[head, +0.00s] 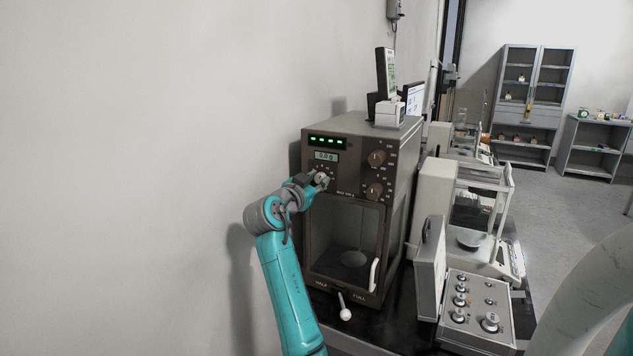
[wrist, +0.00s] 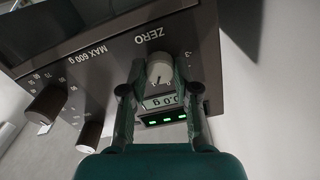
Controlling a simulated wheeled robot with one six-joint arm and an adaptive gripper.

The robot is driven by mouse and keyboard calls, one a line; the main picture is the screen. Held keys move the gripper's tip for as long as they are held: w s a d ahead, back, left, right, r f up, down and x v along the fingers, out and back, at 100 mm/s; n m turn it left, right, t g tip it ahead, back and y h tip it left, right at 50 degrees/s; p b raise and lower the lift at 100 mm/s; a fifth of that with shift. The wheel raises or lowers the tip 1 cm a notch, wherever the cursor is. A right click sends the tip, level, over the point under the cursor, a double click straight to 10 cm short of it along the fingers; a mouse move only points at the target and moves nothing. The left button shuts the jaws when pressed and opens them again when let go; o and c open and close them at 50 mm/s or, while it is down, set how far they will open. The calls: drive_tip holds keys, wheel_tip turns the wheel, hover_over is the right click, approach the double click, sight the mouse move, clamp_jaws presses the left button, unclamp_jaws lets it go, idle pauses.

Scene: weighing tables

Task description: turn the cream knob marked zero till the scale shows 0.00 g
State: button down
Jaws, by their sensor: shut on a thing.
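The brown scale (head: 350,128) stands on the dark table. Its cream zero knob (head: 322,178) is on the front panel, under the display (head: 326,156). In the wrist view the panel is upside down, with the word ZERO beside the knob (wrist: 160,70). My gripper (head: 318,181) reaches the panel from the left and is shut on the knob; in the wrist view its two fingers (wrist: 158,80) flank the knob. The display (wrist: 160,101) seems to read 0.0 g; its digits are small and partly covered there, so I cannot read it exactly.
Two brown knobs (head: 376,158) (head: 374,191) sit right of my gripper. Below are the glass door (head: 345,235) and a white-tipped lever (head: 345,313). A weight set box (head: 475,312) and another balance (head: 435,195) stand to the right. The wall is close on the left.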

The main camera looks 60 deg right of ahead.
drive_tip(key=c, duration=0.9)
unclamp_jaws()
drive_tip(key=shift+o, duration=0.2)
drive_tip(key=shift+a, duration=0.1)
drive_tip(key=a, duration=1.1)
drive_tip(key=shift+s+a, duration=0.4)
drive_tip(key=shift+s, duration=0.05)
